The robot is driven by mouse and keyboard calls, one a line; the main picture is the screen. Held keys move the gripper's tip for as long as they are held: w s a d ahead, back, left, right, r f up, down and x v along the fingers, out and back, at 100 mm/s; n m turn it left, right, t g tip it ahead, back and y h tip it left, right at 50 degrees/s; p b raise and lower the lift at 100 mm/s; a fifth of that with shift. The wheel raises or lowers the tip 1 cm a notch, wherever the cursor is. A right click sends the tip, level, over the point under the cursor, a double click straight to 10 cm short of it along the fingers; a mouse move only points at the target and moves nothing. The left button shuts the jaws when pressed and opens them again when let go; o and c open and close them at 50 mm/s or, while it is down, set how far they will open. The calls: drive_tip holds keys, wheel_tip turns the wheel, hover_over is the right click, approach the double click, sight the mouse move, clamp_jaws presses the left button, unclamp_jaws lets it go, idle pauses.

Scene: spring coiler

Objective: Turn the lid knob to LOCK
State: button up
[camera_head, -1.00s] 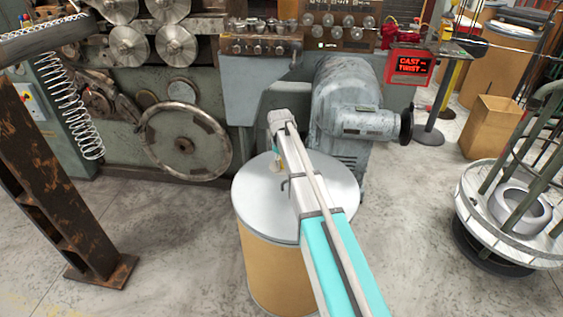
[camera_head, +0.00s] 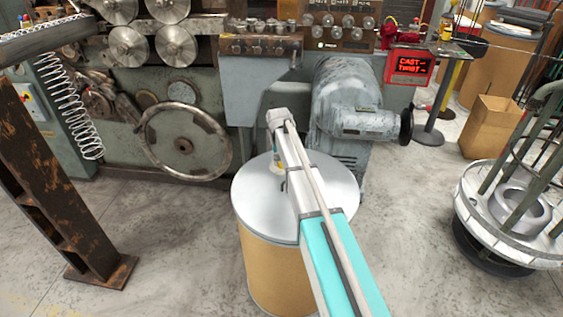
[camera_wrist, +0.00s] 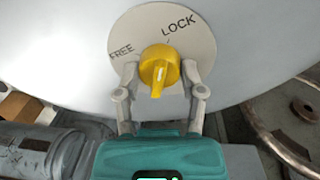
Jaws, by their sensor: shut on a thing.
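The yellow lid knob (camera_wrist: 158,70) sits on a round pale plate (camera_wrist: 195,45) marked FREE at left and LOCK at upper right. Its raised grip bar runs nearly up and down in the wrist view, its upper end between the two words. My gripper (camera_wrist: 160,78) is shut on the knob, one finger at each side. In the head view the pale lid (camera_head: 255,195) covers a tan drum (camera_head: 270,265). My gripper (camera_head: 276,165) is low over the lid's far part, partly behind my arm; the knob cannot be made out there.
A grey motor housing (camera_head: 345,95) stands close behind the drum. The coiler with its large handwheel (camera_head: 185,143) is at left. A rusty post (camera_head: 45,185) and a round wire stand (camera_head: 475,205) flank the drum, with open floor between.

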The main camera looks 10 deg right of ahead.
drive_tip(key=shift+m, duration=0.9)
drive_tip(key=o, duration=1.2)
drive_tip(key=shift+c, duration=0.2)
